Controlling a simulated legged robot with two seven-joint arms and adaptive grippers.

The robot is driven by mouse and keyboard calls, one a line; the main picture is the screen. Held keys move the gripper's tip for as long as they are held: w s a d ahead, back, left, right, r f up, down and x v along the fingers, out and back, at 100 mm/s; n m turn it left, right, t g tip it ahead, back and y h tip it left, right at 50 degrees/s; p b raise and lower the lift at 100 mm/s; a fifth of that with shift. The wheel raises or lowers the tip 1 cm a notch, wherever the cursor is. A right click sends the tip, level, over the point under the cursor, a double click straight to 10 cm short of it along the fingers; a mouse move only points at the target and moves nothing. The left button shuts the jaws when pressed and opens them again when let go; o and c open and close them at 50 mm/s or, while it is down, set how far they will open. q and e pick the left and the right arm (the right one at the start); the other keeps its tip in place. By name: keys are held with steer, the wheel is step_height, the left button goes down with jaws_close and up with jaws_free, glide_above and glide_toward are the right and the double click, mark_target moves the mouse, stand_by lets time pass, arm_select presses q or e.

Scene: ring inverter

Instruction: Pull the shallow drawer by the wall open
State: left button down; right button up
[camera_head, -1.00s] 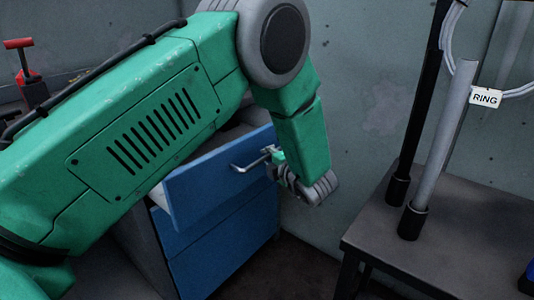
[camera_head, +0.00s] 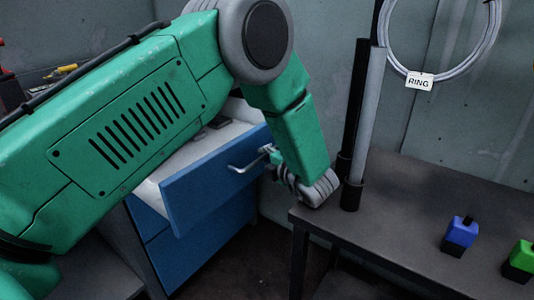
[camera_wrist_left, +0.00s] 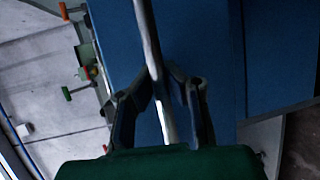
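The shallow drawer has a blue front (camera_head: 215,180) and is the top one of a blue cabinet by the wall. It stands pulled out, and part of its pale inside (camera_head: 150,192) shows behind the front. My left gripper (camera_head: 268,156) is at its metal bar handle (camera_head: 243,168). In the left wrist view the fingers of my left gripper (camera_wrist_left: 160,78) close in from both sides on the handle (camera_wrist_left: 152,45), with the blue front (camera_wrist_left: 205,40) behind. My left arm hides part of the drawer and cabinet. My right gripper is not in view.
A dark table (camera_head: 420,210) stands right of the cabinet, close to my left gripper. It carries upright posts (camera_head: 364,130), a blue block (camera_head: 460,234) and a green block (camera_head: 520,260). A cable coil with a RING tag (camera_head: 420,81) hangs above.

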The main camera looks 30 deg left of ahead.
arm_select(q)
steer(key=shift+a+f, duration=0.25)
steer(key=shift+a, duration=0.85)
steer(key=c, duration=1.6)
jaws_free()
steer(key=shift+a+f, duration=0.1)
steer(key=shift+a, duration=0.05)
steer(key=shift+d+r, duration=0.25)
steer(key=shift+d, duration=0.5)
steer(key=shift+d+r, duration=0.25)
steer(key=shift+d, duration=0.45)
steer(key=shift+o, duration=0.2)
steer(key=f+v, duration=0.1)
steer(key=v, duration=0.5)
steer(key=shift+s+d+r, duration=0.2)
steer(key=shift+s+r, duration=0.05)
steer(key=shift+r, duration=0.2)
